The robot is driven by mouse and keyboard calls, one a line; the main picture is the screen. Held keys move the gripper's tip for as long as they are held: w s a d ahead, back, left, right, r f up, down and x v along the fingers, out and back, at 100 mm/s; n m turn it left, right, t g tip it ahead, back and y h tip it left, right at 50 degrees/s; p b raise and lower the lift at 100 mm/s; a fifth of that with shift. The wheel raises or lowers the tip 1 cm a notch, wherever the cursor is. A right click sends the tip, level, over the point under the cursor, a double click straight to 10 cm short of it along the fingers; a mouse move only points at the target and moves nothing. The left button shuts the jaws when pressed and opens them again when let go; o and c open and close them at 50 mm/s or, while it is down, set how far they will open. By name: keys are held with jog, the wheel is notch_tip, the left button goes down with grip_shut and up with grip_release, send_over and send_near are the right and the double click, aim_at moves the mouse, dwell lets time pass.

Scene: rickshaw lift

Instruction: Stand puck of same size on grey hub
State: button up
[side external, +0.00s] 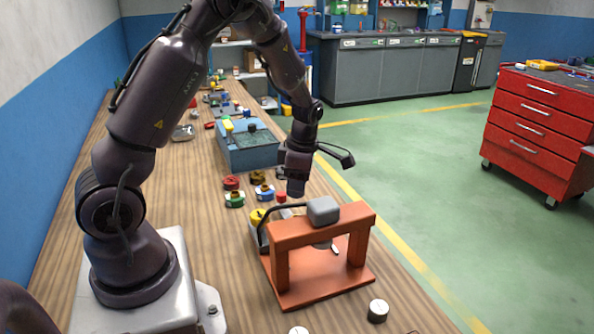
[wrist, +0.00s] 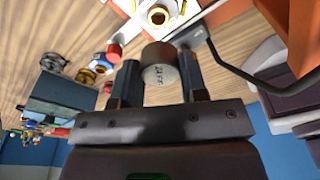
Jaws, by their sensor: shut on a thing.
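In the side external view my gripper (side external: 296,190) hangs above the bench, behind the orange frame, and the puck is not clear there. A silver puck (side external: 377,310) stands on the bench right of the frame's base. A second pale puck (side external: 298,330) is cut off by the bottom edge. A grey rounded block (side external: 323,210) sits on top of the orange frame (side external: 282,272). I cannot tell which part is the grey hub.
A black bent rod (side external: 264,232) curves beside the frame. Red (side external: 231,183), green (side external: 235,200) and blue (side external: 264,192) round parts stand behind it, with a yellow one (side external: 259,216) nearer. A blue box (side external: 248,150) is farther back.

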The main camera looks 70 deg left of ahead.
jog(key=shift+f, duration=2.85)
jog(key=shift+f, duration=0.4)
jog(key=o, duration=1.5)
jog(key=shift+r, duration=3.5)
